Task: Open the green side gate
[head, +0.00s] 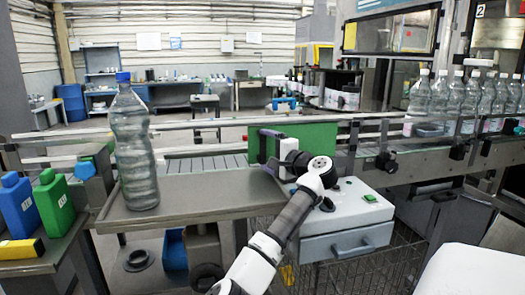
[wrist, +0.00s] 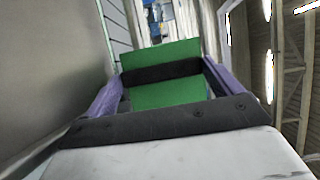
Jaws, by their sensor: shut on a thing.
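The green side gate (head: 318,135) stands upright at the conveyor's near edge in the head view, right of the grey side table. My gripper (head: 268,150) is at its near face, with the dark wrist hiding part of the panel. In the wrist view the green gate (wrist: 165,97) fills the space between the two purple fingers of my gripper (wrist: 162,74). A dark bar (wrist: 160,72) crosses the gate there, and my gripper is shut on the gate at this bar. The exact finger contact is hard to make out.
A clear bottle with a blue cap (head: 134,150) stands on the grey side table (head: 200,198). A white box (head: 348,210) sits below my wrist. Blue (head: 18,205) and green (head: 54,205) containers stand at left. Several clear bottles (head: 440,95) line the conveyor at right.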

